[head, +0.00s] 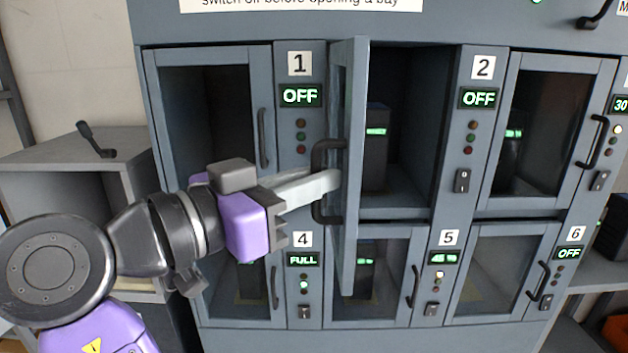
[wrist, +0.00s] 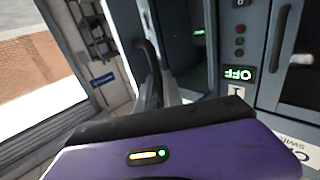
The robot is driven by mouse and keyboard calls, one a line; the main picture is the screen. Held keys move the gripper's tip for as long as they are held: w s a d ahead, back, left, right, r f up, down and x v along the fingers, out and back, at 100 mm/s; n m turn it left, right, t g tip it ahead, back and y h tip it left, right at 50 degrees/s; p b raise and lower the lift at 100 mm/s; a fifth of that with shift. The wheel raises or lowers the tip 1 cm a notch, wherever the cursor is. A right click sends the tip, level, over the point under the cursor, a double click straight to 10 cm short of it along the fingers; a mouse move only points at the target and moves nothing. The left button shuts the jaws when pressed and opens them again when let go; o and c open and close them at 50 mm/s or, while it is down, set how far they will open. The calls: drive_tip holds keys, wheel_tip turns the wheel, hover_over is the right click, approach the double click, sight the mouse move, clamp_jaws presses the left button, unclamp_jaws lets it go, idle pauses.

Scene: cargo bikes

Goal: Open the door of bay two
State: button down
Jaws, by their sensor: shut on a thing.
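The door of bay two (head: 347,120) stands swung out from the cabinet, seen nearly edge-on, with the bay's dark inside open to its right. Its black bar handle (head: 326,215) is on the face turned left. My gripper (head: 328,182) is shut on this handle, reaching in from the left. In the wrist view the handle (wrist: 150,62) rises from between the fingers. The number 2 plate (head: 483,67) is right of the opening, above a display (head: 479,98) reading OFF. Inside the bay is a dark battery-like block (head: 376,150) with a green light.
Bay one's door (head: 207,120) is shut, left of the open door. The shut lower doors of bay four (head: 245,300) and bay five (head: 400,240) lie below. The shut door to the right (head: 545,130) has a black handle. A grey open-fronted stand (head: 60,155) is at left.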

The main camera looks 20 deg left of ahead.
drive_tip(key=shift+w+f, duration=0.15)
drive_tip(key=shift+w, duration=0.05)
drive_tip(key=c, duration=1.5)
unclamp_jaws()
drive_tip(key=shift+w+f, duration=0.1)
drive_tip(key=shift+s, duration=0.2)
drive_tip(key=v, duration=0.7)
drive_tip(key=shift+s+a+b, duration=0.2)
drive_tip(key=shift+s+b, duration=0.1)
drive_tip(key=shift+b, duration=0.1)
